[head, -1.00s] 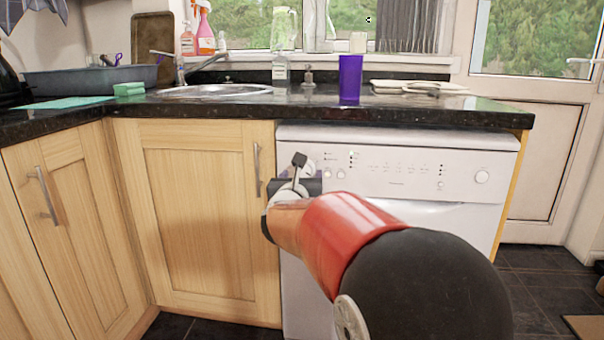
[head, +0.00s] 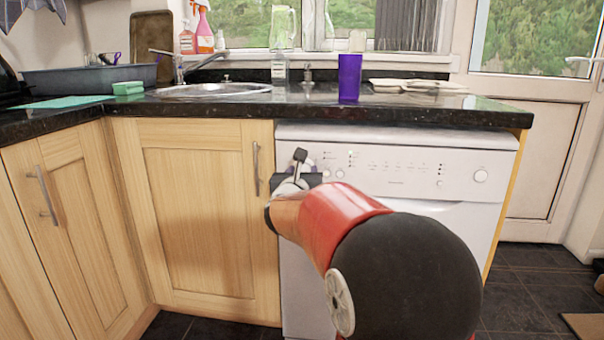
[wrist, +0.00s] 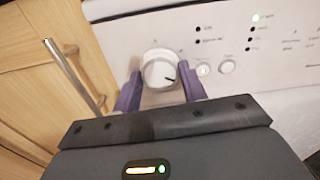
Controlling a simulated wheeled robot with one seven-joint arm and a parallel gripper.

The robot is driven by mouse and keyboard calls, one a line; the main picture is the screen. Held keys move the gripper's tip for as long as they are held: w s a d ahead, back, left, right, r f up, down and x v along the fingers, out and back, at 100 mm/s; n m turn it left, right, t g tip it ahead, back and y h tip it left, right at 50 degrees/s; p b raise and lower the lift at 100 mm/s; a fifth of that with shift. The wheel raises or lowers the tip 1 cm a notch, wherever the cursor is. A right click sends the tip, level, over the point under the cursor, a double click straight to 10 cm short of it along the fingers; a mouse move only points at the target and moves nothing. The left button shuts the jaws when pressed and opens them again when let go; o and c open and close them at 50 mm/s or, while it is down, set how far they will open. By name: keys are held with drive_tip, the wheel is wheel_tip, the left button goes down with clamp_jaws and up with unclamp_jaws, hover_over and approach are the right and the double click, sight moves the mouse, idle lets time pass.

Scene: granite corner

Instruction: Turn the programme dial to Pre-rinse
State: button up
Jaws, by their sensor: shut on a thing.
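The programme dial (wrist: 158,72) is a round white knob at the left end of the dishwasher's white control panel (wrist: 220,30). In the head view my gripper (head: 302,166) is at the panel's left end and hides most of the dial.
Small buttons (wrist: 215,67) and indicator lights sit just right of the dial; one light glows. A cupboard door handle (head: 256,170) is close on the left. The dark worktop (head: 420,112) overhangs above, with a purple cup (head: 350,77) on it.

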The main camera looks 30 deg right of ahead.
drive_tip(key=n+b, duration=0.2)
drive_tip(key=n, duration=0.3)
drive_tip(key=shift+n+b, duration=0.3)
drive_tip(key=shift+b, duration=0.05)
drive_tip(key=n, duration=0.3)
drive_tip(key=shift+n, duration=0.3)
drive_tip(key=n, duration=0.3)
drive_tip(key=shift+a+n, duration=0.1)
drive_tip(key=shift+n, duration=0.2)
drive_tip(key=n+p, duration=0.2)
drive_tip(key=n, duration=0.3)
drive_tip(key=n+p, duration=0.2)
drive_tip(key=n, duration=0.4)
drive_tip(key=shift+f, duration=0.1)
